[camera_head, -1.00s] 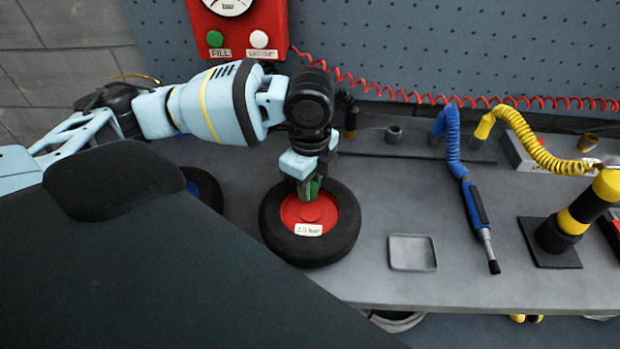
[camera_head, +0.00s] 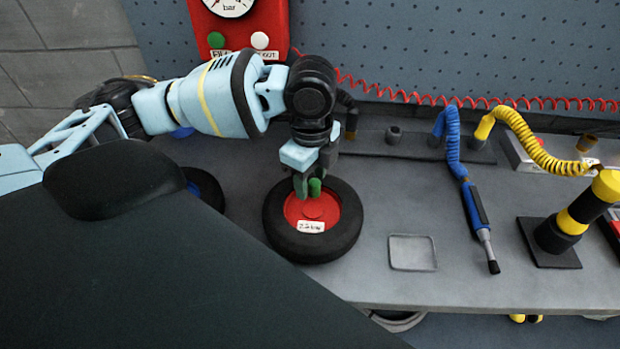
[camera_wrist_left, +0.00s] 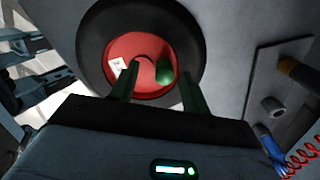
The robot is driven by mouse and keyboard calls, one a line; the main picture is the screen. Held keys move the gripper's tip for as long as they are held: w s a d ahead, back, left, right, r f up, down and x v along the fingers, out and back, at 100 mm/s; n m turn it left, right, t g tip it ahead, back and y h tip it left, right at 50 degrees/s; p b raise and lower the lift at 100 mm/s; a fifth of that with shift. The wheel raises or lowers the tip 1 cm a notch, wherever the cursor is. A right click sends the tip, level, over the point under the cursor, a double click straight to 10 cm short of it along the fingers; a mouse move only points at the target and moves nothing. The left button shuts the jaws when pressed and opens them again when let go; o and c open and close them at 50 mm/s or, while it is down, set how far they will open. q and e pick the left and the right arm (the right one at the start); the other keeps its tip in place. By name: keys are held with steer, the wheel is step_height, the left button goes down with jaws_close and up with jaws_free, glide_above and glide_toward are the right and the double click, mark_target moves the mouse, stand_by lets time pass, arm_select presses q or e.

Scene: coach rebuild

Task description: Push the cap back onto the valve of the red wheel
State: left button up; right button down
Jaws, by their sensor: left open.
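The red wheel (camera_head: 338,236) lies flat on the grey bench, a black tyre around a red hub with a small white label. It also shows in the left wrist view (camera_wrist_left: 97,40). The green cap (camera_head: 315,187) stands at the hub's far side; in the left wrist view the cap (camera_wrist_left: 165,73) shows between my fingers, with a gap on either side. My left gripper (camera_head: 309,184) points down over the hub and is open. The valve is not visible, so I cannot tell how far the cap sits on it. My right gripper is out of view.
A shallow square tray (camera_head: 412,253) lies right of the wheel. A blue tool (camera_head: 476,212) on a coiled hose and a yellow-black cylinder (camera_head: 575,215) stand further right. A red gauge box (camera_head: 262,18) is behind. Another wheel (camera_head: 203,188) is partly hidden at left.

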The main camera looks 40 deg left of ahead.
arm_select(q)
step_height(320, 180, up, 6)
steer(key=shift+s+f+p, duration=0.1)
steer(key=shift+s+p, duration=0.05)
steer(key=shift+p, duration=0.2)
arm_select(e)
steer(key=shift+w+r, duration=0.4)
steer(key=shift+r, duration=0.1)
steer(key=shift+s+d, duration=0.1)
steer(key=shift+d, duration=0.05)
